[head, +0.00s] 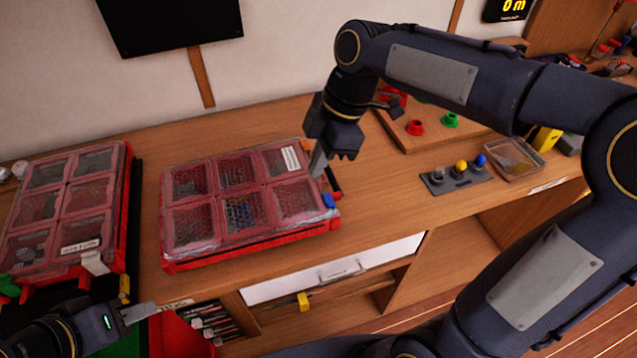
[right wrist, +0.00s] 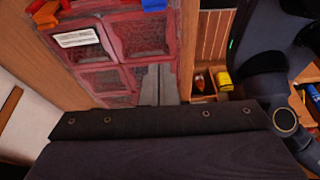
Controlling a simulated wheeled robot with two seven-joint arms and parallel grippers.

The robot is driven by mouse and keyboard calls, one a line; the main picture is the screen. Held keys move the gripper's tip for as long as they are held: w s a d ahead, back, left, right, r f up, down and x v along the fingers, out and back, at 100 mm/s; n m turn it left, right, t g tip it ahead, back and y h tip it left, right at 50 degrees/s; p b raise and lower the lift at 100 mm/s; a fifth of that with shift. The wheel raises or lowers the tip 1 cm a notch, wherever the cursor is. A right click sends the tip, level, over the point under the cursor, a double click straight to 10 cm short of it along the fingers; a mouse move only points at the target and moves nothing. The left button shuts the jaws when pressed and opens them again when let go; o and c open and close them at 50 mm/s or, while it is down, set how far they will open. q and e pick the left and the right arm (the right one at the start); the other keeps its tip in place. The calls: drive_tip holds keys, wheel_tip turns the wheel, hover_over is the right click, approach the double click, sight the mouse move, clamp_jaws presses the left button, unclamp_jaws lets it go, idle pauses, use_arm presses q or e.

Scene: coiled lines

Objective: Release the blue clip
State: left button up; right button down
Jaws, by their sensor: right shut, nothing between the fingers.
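The blue clip (head: 329,201) sits at the right front corner of the middle red organizer case (head: 250,242), which has a clear lid over several compartments. The blue clip also shows at the top edge of the right wrist view (right wrist: 154,5), partly cut off. My right gripper (head: 319,163) points down over the right edge of this case, just behind the blue clip. Its fingers (right wrist: 156,84) are shut and empty, apart from the clip in the picture. My left gripper (head: 142,312) is low at the left front; its finger opening cannot be made out.
A second red case (head: 128,205) stands at the left. A board with red and green knobs (head: 415,127), a grey strip with coloured buttons (head: 460,178) and a clear tray (head: 515,158) lie to the right. Bare bench (head: 385,212) lies right of the middle case.

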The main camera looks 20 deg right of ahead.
sight(315, 205)
idle(0.3)
drive_tip(key=shift+a, duration=0.1)
drive_tip(key=x, duration=1)
drive_tip(key=shift+f, duration=0.15)
drive_tip(key=d, duration=0.1)
drive_tip(key=d+p, duration=0.1)
drive_tip(key=d, duration=0.1)
drive_tip(key=shift+d+r, duration=0.25)
drive_tip(key=shift+d, duration=0.3)
drive_tip(key=shift+w, duration=0.15)
